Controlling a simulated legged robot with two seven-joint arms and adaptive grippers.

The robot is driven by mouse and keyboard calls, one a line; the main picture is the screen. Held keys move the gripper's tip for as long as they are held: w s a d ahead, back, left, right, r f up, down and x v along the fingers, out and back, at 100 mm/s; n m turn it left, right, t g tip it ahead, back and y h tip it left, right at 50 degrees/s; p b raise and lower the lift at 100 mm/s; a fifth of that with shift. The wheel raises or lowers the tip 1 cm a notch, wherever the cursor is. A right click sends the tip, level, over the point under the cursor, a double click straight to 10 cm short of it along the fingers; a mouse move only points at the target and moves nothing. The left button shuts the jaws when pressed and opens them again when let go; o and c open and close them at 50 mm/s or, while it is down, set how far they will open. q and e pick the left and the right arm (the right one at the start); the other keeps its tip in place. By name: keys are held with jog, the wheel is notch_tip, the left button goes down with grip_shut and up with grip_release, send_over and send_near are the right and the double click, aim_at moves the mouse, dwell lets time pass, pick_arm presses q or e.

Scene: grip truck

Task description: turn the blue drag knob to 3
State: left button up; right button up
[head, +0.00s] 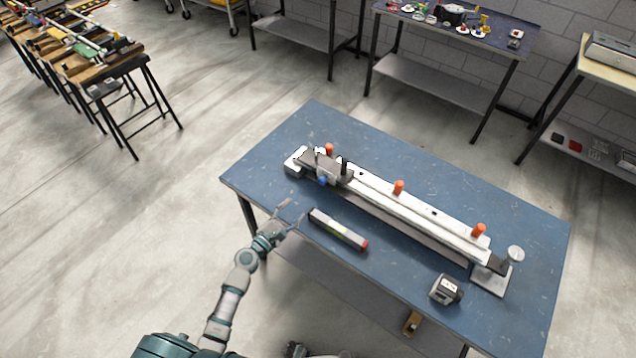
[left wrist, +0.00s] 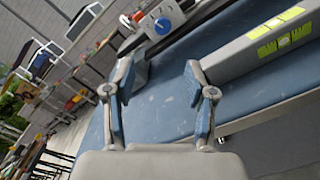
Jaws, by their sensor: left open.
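The blue drag knob (head: 322,181) is on the near side of the dark carriage at the left end of a long white rail device (head: 415,208). The dial's marks are too small to read. My left gripper (head: 291,212) is open and empty at the near left edge of the blue table, in front of the knob and apart from it. In the left wrist view its two fingers (left wrist: 160,78) are spread wide below the knob.
A grey bar with a green label and red end (head: 338,229) lies on the blue table (head: 510,220), right of my left gripper. It also shows in the left wrist view (left wrist: 250,45). Orange knobs (head: 398,187) stand up from the rail. A small device (head: 446,289) sits near right.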

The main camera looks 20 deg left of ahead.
aim_at(321, 183)
pick_arm(q)
jog(key=x, duration=0.7)
jog(key=d+x, duration=0.1)
jog(key=x, duration=0.3)
jog(key=shift+w+d+f, duration=0.1)
jog(key=shift+w, duration=0.1)
jog(key=shift+w+b, duration=0.3)
jog(key=shift+w, duration=0.45)
jog(key=shift+d, duration=0.1)
grip_shut()
pick_arm(e)
jog(key=shift+w+d, duration=0.25)
jog(key=shift+w, duration=0.3)
